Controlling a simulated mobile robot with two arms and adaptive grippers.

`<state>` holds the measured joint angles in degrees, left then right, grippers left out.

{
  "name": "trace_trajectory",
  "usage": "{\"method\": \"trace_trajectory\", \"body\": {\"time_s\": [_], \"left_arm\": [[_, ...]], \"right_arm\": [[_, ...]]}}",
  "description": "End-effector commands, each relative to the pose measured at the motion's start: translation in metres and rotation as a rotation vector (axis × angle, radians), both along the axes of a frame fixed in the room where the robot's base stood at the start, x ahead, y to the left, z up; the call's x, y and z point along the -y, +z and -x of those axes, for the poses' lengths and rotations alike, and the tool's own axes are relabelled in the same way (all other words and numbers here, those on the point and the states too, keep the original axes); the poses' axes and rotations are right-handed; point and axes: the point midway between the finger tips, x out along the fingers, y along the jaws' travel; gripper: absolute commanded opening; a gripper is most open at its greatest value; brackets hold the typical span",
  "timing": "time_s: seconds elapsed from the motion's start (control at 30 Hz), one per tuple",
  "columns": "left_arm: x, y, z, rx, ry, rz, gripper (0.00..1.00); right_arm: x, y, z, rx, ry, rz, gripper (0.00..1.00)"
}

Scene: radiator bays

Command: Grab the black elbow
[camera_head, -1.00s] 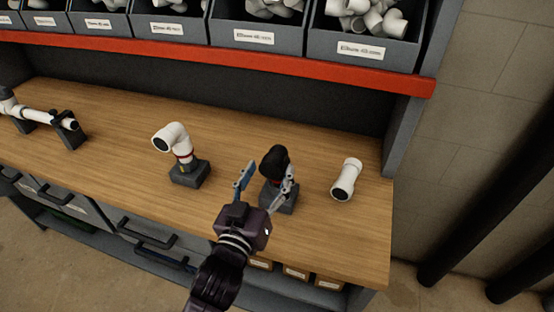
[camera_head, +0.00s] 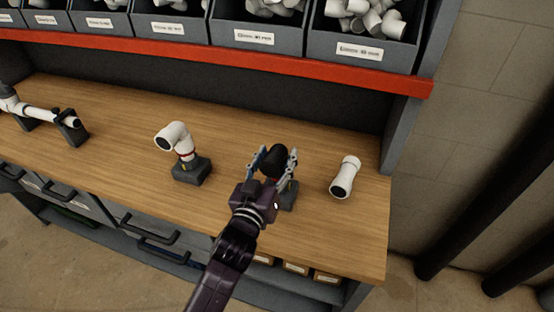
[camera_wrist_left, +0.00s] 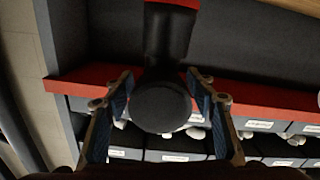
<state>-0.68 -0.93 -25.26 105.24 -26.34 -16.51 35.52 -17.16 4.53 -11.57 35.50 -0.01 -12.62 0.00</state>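The black elbow (camera_head: 275,158) sits on a dark grey block stand (camera_head: 290,196) on the wooden workbench. My left gripper (camera_head: 278,153) is open, with one finger on each side of the elbow. In the left wrist view, the elbow's round end (camera_wrist_left: 160,108) lies between the two spread fingers (camera_wrist_left: 160,78). Whether a finger touches it is hard to tell. The gripper hides part of the stand and the lower elbow in the head view. My right gripper is out of view.
A white elbow assembly (camera_head: 182,143) on a block stands to the left. A loose white fitting (camera_head: 345,177) lies to the right. A white pipe on supports (camera_head: 40,114) is at far left. Grey bins (camera_head: 260,30) sit on the shelf above a red edge (camera_head: 220,56).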

Motion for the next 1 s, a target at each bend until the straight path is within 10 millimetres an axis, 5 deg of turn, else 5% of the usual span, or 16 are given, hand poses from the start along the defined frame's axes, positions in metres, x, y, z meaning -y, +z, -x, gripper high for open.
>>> {"method": "trace_trajectory", "body": {"time_s": [0.33,0.77,1.0], "left_arm": [[0.0,0.0,0.0,0.0,0.0,0.0,0.1],[0.0,0.004,0.0,0.003,0.0,0.001,0.1],[0.0,0.029,0.0,0.008,-0.002,0.0,0.1]], "right_arm": [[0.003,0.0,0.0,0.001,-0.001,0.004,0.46],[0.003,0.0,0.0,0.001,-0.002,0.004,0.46],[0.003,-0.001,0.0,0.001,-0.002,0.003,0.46]]}}
